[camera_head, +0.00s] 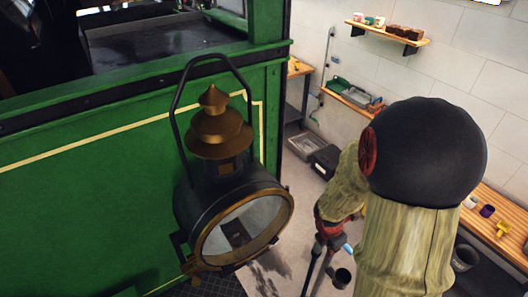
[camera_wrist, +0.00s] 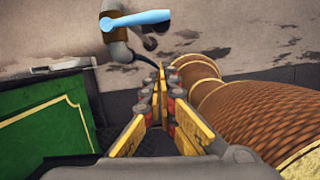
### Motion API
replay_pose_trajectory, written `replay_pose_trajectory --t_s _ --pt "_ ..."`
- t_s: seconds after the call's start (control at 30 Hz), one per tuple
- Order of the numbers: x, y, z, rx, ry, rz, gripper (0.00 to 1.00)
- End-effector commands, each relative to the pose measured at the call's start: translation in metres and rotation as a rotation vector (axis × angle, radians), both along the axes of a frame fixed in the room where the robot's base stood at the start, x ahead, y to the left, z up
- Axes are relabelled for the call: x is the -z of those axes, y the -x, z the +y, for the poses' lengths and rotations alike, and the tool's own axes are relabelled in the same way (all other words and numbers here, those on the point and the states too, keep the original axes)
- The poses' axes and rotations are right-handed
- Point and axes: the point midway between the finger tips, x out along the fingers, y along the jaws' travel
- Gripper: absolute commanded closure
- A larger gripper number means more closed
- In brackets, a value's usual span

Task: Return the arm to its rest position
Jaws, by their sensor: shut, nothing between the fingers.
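My gripper (camera_wrist: 165,72) is in the wrist view, its two yellow-edged fingers meeting at the tips with nothing between them. The tips point toward a stained grey wall and touch nothing that I can see. In the head view my arm stands bent at the right, with a dark round joint; I cannot clearly make out the gripper's fingers there.
A green tram body (camera_head: 100,205) with a black lamp (camera_head: 205,190) fills the head view's left. A wall shelf (camera_head: 388,30) and a wooden bench (camera_head: 500,215) stand right. The wrist view shows a blue lever (camera_wrist: 135,20) ahead and a ribbed brown cylinder (camera_wrist: 250,110) close at right.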

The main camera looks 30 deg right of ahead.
Motion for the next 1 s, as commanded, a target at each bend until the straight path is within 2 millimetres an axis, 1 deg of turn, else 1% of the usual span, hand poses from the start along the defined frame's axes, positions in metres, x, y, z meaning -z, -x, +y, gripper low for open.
replay_pose_trajectory --t_s 0.13,0.23,0.37,0.43,0.53,0.67,0.7,0.77,0.9,1.0 --pt "0.000 0.000 0.000 0.022 0.000 -0.006 1.00" --pt "0.000 0.005 0.000 0.117 0.002 -0.012 1.00" --pt "0.001 0.024 0.005 0.388 0.002 -0.009 1.00" --pt "-0.003 0.035 0.009 0.561 0.008 -0.011 1.00" --pt "-0.014 0.041 0.014 0.791 0.023 -0.042 1.00" --pt "-0.021 0.038 0.028 1.067 0.035 -0.111 1.00" --pt "-0.022 0.035 0.034 1.152 0.034 -0.140 1.00" --pt "-0.024 0.031 0.044 1.260 0.027 -0.180 1.00" --pt "-0.026 0.018 0.070 1.462 -0.014 -0.269 1.00" --pt "-0.025 0.009 0.093 1.572 -0.067 -0.328 1.00"
